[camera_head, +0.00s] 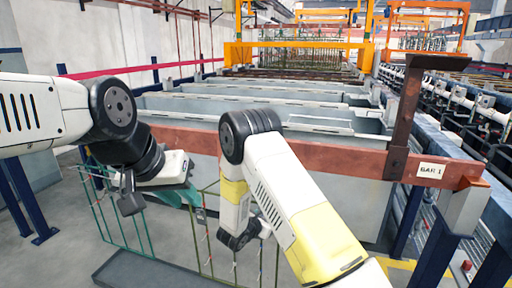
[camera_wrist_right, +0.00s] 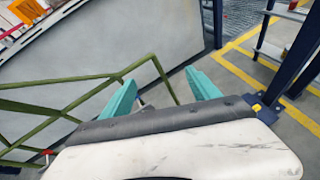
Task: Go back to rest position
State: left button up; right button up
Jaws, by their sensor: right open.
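My left gripper (camera_head: 182,192), with teal fingers, is at left centre in the head view, in front of the red-brown beam and close to the green wire racks. I cannot tell whether its jaws are apart. My right arm reaches up from the bottom and bends down at centre; its gripper is not clear in the head view. In the right wrist view my right gripper (camera_wrist_right: 160,80) is open, its two teal fingers apart. A green rack frame (camera_wrist_right: 60,85) passes behind and beside the fingers; I see nothing held between them.
The red-brown beam (camera_head: 290,149) labelled BAR 1 runs across in front of grey tanks (camera_head: 270,106). Green wire racks (camera_head: 143,222) stand near a dark tray (camera_head: 165,272) on the floor. A rusty upright post (camera_head: 405,110) stands at right. Grey floor (camera_head: 60,250) is open at lower left.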

jog(key=s+d+r+m+g, duration=0.4)
jog(key=s+d+r+m, duration=0.3)
jog(key=r, duration=0.2)
jog(key=s+d+r+m+g, duration=0.4)
jog(key=s+d+r+m, duration=0.3)
jog(key=r, duration=0.3)
jog(key=s+a+r+m+t+y, duration=0.1)
jog(key=s+r+m+y, duration=0.3)
jog(key=s, duration=0.5)
jog(key=s+a+r+m+t+y, duration=0.2)
jog(key=s+a+r+m+y, duration=0.2)
jog(key=s+r+m, duration=0.4)
jog(key=shift+s+r+m+y, duration=0.4)
jog(key=shift+s+r+y, duration=0.3)
jog(key=shift+s, duration=0.25)
jog(key=shift+a, duration=0.1)
